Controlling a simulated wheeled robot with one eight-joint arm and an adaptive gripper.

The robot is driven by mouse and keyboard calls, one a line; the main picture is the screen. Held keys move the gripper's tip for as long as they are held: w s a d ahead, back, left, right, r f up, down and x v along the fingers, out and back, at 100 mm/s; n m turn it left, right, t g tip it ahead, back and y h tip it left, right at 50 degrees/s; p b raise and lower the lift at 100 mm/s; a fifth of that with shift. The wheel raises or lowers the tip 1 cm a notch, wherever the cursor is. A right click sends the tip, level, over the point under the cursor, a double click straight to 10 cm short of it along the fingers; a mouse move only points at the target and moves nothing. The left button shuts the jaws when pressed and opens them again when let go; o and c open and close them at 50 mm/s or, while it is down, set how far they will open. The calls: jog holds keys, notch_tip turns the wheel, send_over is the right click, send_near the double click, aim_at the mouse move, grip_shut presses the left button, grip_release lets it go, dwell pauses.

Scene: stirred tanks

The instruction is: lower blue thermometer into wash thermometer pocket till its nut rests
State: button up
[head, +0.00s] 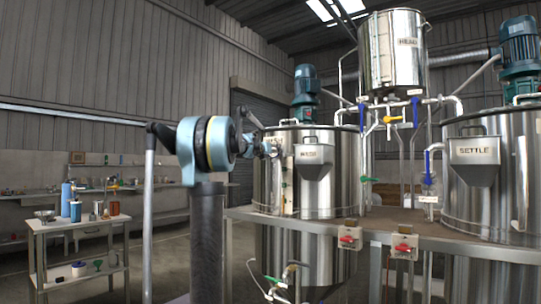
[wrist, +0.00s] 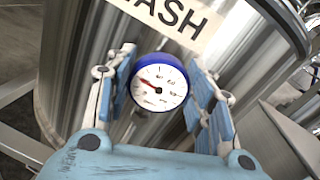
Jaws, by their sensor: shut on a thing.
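The blue thermometer (wrist: 160,83) shows in the wrist view as a round white dial with a blue rim and a red needle. My gripper (wrist: 162,90) is shut on it, with blue-padded fingers on both sides of the dial. The stem and nut are hidden below the dial. Behind it is the shiny wash tank (wrist: 75,65), with part of its label (wrist: 180,22) reading "ASH". The wash tank also shows in the head view (head: 345,170), with my gripper (head: 268,148) at its upper left side. The thermometer pocket cannot be made out in either view.
A settle tank (head: 490,190) stands at the right, and a header tank (head: 393,50) is above. Pipes and coloured valves run between the tanks. A small trolley (head: 80,226) with bottles stands at the left. The floor between the trolley and tanks looks open.

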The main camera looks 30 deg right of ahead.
notch_tip(320, 180, down, 15)
jog(key=shift+r, duration=0.2)
dwell(2.6)
jog(key=shift+a+f, duration=0.1)
jog(key=o, duration=1.2)
jog(key=shift+c, duration=0.2)
jog(key=v, duration=1.2)
jog(key=shift+w+f, duration=0.1)
jog(key=shift+w, duration=0.05)
